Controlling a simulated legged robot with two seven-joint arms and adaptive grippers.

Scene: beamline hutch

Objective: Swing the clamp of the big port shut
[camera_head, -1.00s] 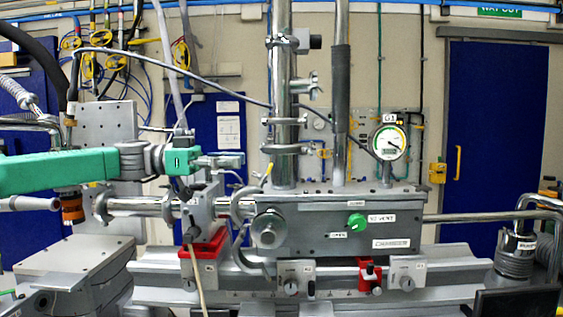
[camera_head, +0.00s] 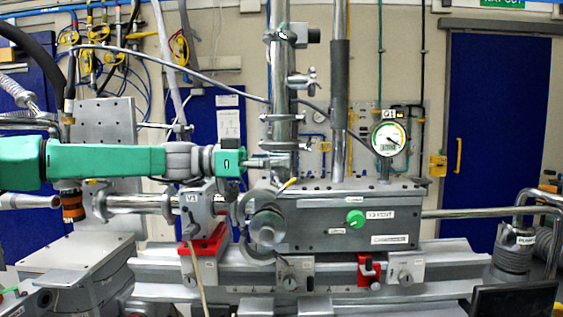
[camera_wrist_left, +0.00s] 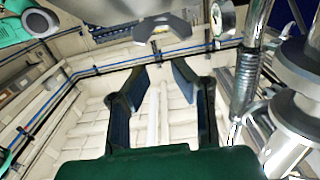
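The big port (camera_head: 267,228) is the round metal flange at the left end of the grey chamber box. Its clamp (camera_head: 244,206) is a curved metal band at the port's left and upper side, with a lower curved part below. It lies close around the port; I cannot tell whether it is fully closed. A yellow-tipped lever (camera_head: 289,184) sticks up at the upper right of the port. My left gripper (camera_head: 284,162) is just above the clamp, in front of the vertical pipe. In the left wrist view its fingers (camera_wrist_left: 158,72) stand apart with nothing visible between them.
The chamber box (camera_head: 340,240) carries a green knob (camera_head: 355,218) and a round gauge (camera_head: 388,139). A valve block (camera_head: 197,210) sits left of the port. The vertical pipe (camera_head: 282,115) stands right behind my left gripper. A red rail clamp (camera_head: 368,271) is lower right.

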